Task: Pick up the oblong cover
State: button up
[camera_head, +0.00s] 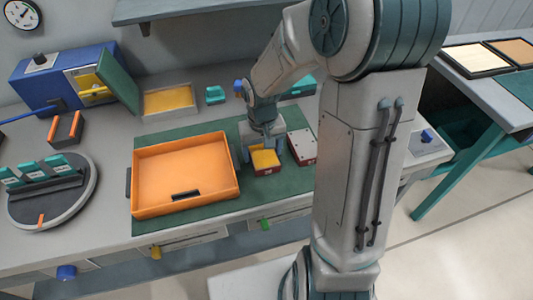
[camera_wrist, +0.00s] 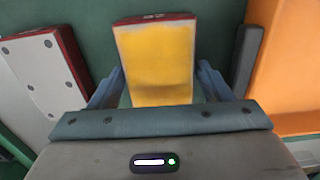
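Two oblong red-sided pieces lie on the green mat, and I cannot tell for sure which is the oblong cover. One has a plain yellow top (camera_head: 265,160); the other has a pale grey top with dark dots (camera_head: 303,145). My gripper (camera_head: 262,138) points down over the yellow-topped piece. In the wrist view my gripper (camera_wrist: 160,75) is open, its blue fingers on either side of the yellow-topped piece (camera_wrist: 155,60). The fingertips look close to its sides; contact cannot be told. The grey-topped piece (camera_wrist: 42,72) lies to the left there.
An orange tray (camera_head: 185,203) stands left of the pieces; its wall shows at right in the wrist view (camera_wrist: 285,65). A turntable with teal-topped parts (camera_head: 50,207) is at the far left. A blue box with a green lid (camera_head: 62,78) and a yellow-lined tray (camera_head: 168,113) stand behind.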

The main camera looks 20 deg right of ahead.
aim_at(262, 151)
jog(key=c, duration=1)
jog(key=shift+r, duration=0.15)
jog(key=shift+w+r, duration=0.1)
jog(key=shift+r, duration=0.5)
notch_tip(262, 151, up, 2)
jog(key=shift+r, duration=0.25)
jog(key=s+d+r+p, duration=0.2)
jog(key=s+d+r, duration=0.3)
jog(key=d+r, duration=0.5)
jog(key=shift+s+d+r, duration=0.15)
jog(key=shift+s+r, duration=0.25)
jog(key=shift+r, duration=0.15)
